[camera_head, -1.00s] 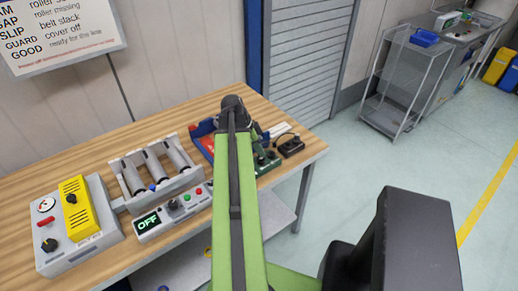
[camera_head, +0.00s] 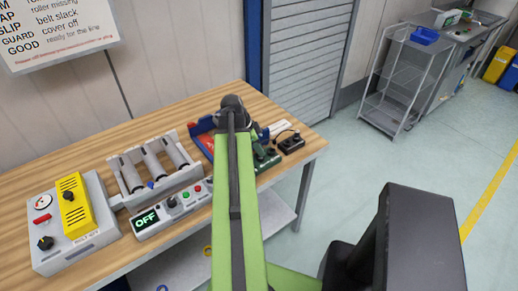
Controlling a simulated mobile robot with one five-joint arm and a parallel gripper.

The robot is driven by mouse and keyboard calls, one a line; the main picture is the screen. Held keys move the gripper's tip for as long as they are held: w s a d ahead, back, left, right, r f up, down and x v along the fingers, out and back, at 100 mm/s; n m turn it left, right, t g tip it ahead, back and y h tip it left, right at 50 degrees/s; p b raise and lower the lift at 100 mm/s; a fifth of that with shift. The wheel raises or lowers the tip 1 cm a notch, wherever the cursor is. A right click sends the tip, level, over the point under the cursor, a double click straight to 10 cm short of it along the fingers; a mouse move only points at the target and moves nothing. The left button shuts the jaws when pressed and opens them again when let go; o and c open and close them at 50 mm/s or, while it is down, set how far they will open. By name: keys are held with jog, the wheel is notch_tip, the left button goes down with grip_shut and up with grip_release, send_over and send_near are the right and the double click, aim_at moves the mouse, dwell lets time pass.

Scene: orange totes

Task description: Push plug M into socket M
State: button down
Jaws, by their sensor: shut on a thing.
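My green arm reaches over the wooden workbench (camera_head: 110,170) and ends at a dark joint above it. My gripper is hidden behind this arm, so I cannot see what it holds. I cannot make out plug M or socket M. A dark green unit with black parts (camera_head: 266,159) shows just right of the arm, partly covered by it. A small black box with a knob (camera_head: 291,143) sits to its right, near the bench's right end.
A roller unit (camera_head: 155,170) with a control panel reading OFF (camera_head: 146,221) stands left of the arm. A grey box with a yellow cover (camera_head: 75,206) is further left. A red and blue tray (camera_head: 203,137) lies partly behind the arm. A wire cart (camera_head: 398,85) stands on open floor.

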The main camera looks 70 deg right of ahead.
jog(key=shift+f, duration=0.2)
jog(key=c, duration=1.2)
grip_release()
jog(key=shift+r, duration=0.1)
jog(key=p+v, duration=1.6)
jog(key=v, duration=0.1)
jog(key=shift+w+r, duration=0.15)
